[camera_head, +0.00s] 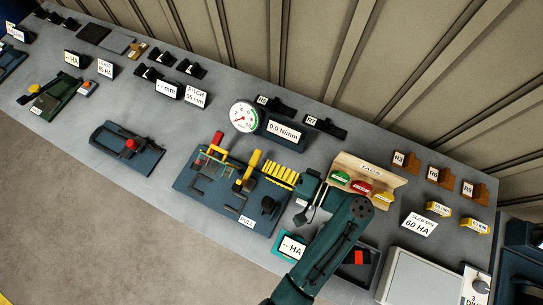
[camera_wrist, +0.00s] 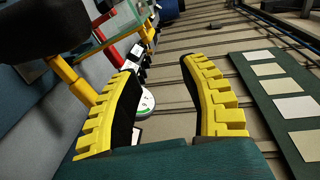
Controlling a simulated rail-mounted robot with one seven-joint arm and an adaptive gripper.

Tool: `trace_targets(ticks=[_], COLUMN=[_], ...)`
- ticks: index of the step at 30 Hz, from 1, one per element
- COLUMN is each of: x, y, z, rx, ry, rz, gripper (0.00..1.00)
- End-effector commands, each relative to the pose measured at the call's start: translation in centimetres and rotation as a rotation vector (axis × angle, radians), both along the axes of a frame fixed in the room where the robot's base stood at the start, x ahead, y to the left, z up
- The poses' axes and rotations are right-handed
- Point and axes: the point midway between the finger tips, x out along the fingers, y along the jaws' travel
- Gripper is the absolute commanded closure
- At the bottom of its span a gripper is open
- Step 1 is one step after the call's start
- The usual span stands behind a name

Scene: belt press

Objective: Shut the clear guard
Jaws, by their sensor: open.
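The belt press (camera_head: 222,201) is a dark blue base on the bench with yellow and red parts. Its clear guard (camera_head: 211,157) is a see-through panel near a red knob on the press's left half. In the wrist view the clear guard (camera_wrist: 117,18) shows at upper left as a pane with a greenish edge, beside yellow and red bars. How far it is tilted is hard to tell. My gripper (camera_head: 280,174) is over the press's right side, to the right of the guard and apart from it. In the wrist view my gripper's yellow ridged fingers (camera_wrist: 160,66) are spread with nothing between them.
A round dial gauge (camera_head: 243,116) and a 0.0 N/mm display (camera_head: 286,134) stand behind the press. A wooden rack with coloured tags (camera_head: 369,171) is to the right. A blue fixture with a red knob (camera_head: 127,147) lies to the left, with bare bench between.

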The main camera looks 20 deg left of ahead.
Motion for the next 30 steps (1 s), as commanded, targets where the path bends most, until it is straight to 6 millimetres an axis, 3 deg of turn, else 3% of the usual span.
trace_targets(ticks=[17, 24, 26, 29, 30], x=[-0.1, -0.1, -0.1, 0.1, 0.2], y=[-0.4, -0.4, -0.6, -2.6, -4.1], z=[0.0, 0.0, -0.5, -3.6, -5.0], rx=[0.000, 0.002, -0.010, -0.167, -0.261], ry=[0.001, 0.010, 0.059, 0.178, 0.231], rz=[0.001, -0.001, -0.010, -0.066, -0.104], gripper=[0.56, 0.99, 1.00, 1.00, 1.00])
